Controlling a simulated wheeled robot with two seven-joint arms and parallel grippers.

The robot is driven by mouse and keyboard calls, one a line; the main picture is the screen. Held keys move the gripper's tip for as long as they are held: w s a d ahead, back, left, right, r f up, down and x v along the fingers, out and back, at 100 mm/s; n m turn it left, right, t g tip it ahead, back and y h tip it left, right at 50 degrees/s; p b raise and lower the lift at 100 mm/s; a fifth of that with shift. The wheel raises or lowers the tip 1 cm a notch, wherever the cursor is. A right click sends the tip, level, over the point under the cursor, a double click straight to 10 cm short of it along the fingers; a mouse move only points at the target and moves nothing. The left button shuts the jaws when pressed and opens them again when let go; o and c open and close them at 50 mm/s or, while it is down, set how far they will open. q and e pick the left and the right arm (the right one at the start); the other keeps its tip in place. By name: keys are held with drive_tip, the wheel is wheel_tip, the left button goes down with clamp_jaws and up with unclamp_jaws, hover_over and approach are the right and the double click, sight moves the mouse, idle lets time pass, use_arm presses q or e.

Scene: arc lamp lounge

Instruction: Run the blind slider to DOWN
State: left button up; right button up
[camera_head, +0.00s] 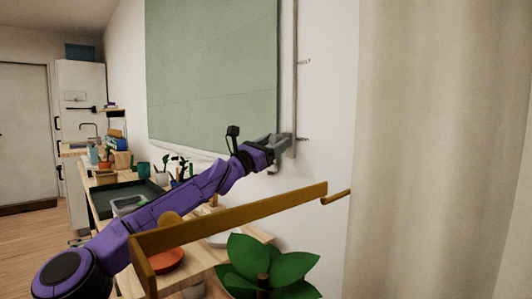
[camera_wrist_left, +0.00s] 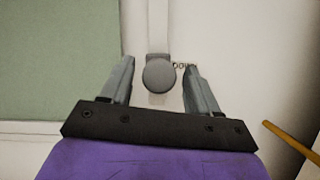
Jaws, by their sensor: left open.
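The blind slider is a round grey knob (camera_wrist_left: 159,74) on a pale vertical track (camera_head: 294,70) beside the green blind (camera_head: 212,70). In the left wrist view the knob sits at the track's lower part, next to the partly covered lettering "DOWN" (camera_wrist_left: 184,65). My left gripper (camera_head: 284,143) is at the lower end of the track. In the left wrist view its fingers (camera_wrist_left: 160,83) are open, one on each side of the knob, with gaps visible between. In the head view the gripper hides the knob. My right gripper is not in view.
A wooden rail (camera_head: 235,214) crosses in front below my left arm. A green plant (camera_head: 268,267) stands beneath it. A cluttered wooden counter with a dark tray (camera_head: 128,195) runs along the wall. A beige curtain (camera_head: 440,150) hangs at the right.

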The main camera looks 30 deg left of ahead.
use_arm(q)
drive_tip(key=v, duration=0.8)
drive_tip(key=shift+w+f, duration=0.1)
drive_tip(key=shift+w, duration=0.05)
